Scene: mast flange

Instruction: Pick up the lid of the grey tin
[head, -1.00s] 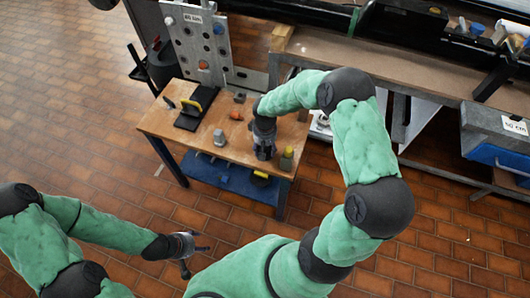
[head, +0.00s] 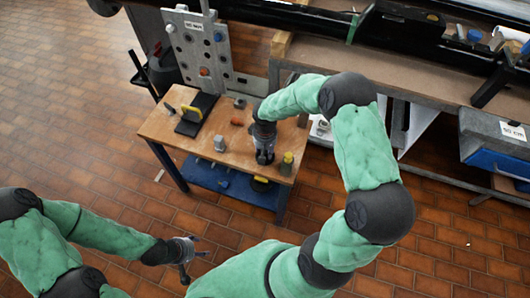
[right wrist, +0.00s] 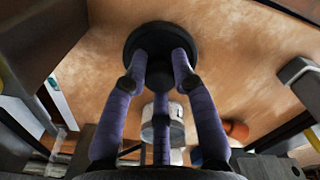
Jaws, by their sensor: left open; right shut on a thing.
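My right gripper (head: 265,156) is over the front right part of the wooden table. In the right wrist view its purple fingers (right wrist: 160,70) are shut on the middle of a dark round lid (right wrist: 132,46). The grip hides the lid's centre. I cannot tell whether the lid rests on something or hangs clear. A pale grey cylinder (right wrist: 163,128), perhaps the tin, shows behind the fingers and is partly covered by them. My left gripper (head: 192,256) is open and empty, over the floor in front of the table.
The wooden table (head: 165,128) also holds a grey block-like piece (head: 219,143), an orange piece (head: 237,121), a yellow-topped bottle (head: 286,165) and a black plate with a yellow handle (head: 196,117). A perforated metal panel (head: 197,50) stands at the back.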

